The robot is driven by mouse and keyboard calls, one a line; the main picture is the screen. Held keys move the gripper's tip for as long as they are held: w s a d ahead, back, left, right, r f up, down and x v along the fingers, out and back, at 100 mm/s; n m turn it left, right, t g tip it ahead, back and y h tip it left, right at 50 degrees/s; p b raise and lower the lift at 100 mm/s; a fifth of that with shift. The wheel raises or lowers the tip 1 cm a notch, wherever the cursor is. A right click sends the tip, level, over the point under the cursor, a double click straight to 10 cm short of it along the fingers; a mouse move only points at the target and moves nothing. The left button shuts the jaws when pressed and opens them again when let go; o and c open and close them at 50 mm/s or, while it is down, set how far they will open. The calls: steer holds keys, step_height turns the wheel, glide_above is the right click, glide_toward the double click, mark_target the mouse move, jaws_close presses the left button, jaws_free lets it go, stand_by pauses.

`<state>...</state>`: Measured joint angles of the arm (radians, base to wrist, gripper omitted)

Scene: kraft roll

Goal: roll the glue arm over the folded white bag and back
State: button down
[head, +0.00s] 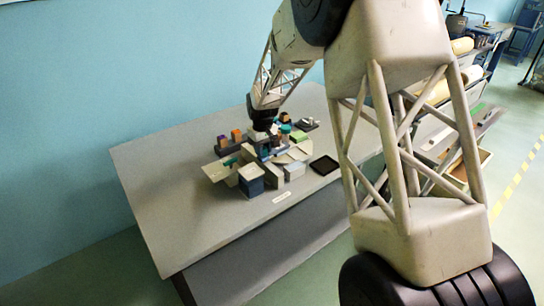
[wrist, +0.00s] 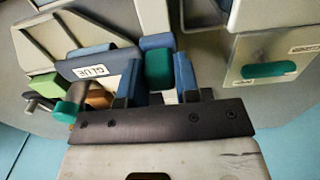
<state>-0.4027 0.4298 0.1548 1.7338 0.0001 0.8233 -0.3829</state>
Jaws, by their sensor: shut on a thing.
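My gripper (wrist: 158,78) is shut on a teal handle (wrist: 158,66), one blue finger on each side of it. Beside the handle, to the left in the wrist view, is the glue arm, a dark grey-blue block with a white GLUE label (wrist: 92,71). In the head view my gripper (head: 264,138) is down among the small devices on the table, and its fingertips are hard to make out there. I cannot pick out the folded white bag for certain in either view.
The grey table (head: 165,200) is clear on its left and front. A dark blue box (head: 250,180) stands at the cluster's front, and a black tray (head: 323,165) lies to its right. In the wrist view, a labelled pale plate with another teal handle (wrist: 268,70) is at right.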

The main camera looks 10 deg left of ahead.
steer(key=w+a, duration=0.7)
steer(key=shift+w+a, duration=0.25)
steer(key=shift+w, duration=0.05)
steer(key=c, duration=0.8)
jaws_free()
steer(key=shift+c, duration=0.2)
steer(key=shift+r, duration=0.1)
step_height(320, 180, up, 8)
steer(key=shift+f, duration=0.2)
